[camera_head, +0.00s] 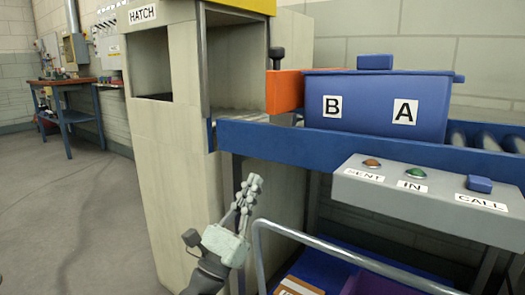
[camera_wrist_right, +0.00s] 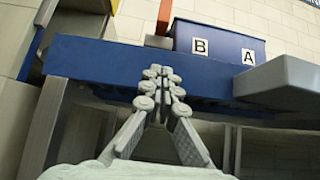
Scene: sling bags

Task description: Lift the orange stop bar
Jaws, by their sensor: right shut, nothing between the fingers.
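The orange stop bar (camera_head: 284,92) stands at the conveyor's left end, between the hatch cabinet and the blue bin (camera_head: 375,105) marked B and A. A black knob (camera_head: 277,56) rises above it. In the right wrist view, part of the orange bar (camera_wrist_right: 164,14) shows left of the bin (camera_wrist_right: 222,52). My right gripper (camera_head: 252,182) is shut and empty, pointing up, below and left of the bar and in front of the blue conveyor rail (camera_head: 330,144). Its closed fingertips also show in the wrist view (camera_wrist_right: 161,72), apart from the bar. My left gripper is out of view.
The cabinet (camera_head: 180,215) marked HATCH stands at left. A grey control box (camera_head: 430,197) juts out at right, with SENT, IN and CALL labels. A metal rail (camera_head: 330,246) curves around a blue and purple load below. Open floor lies far left, near a workbench (camera_head: 68,82).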

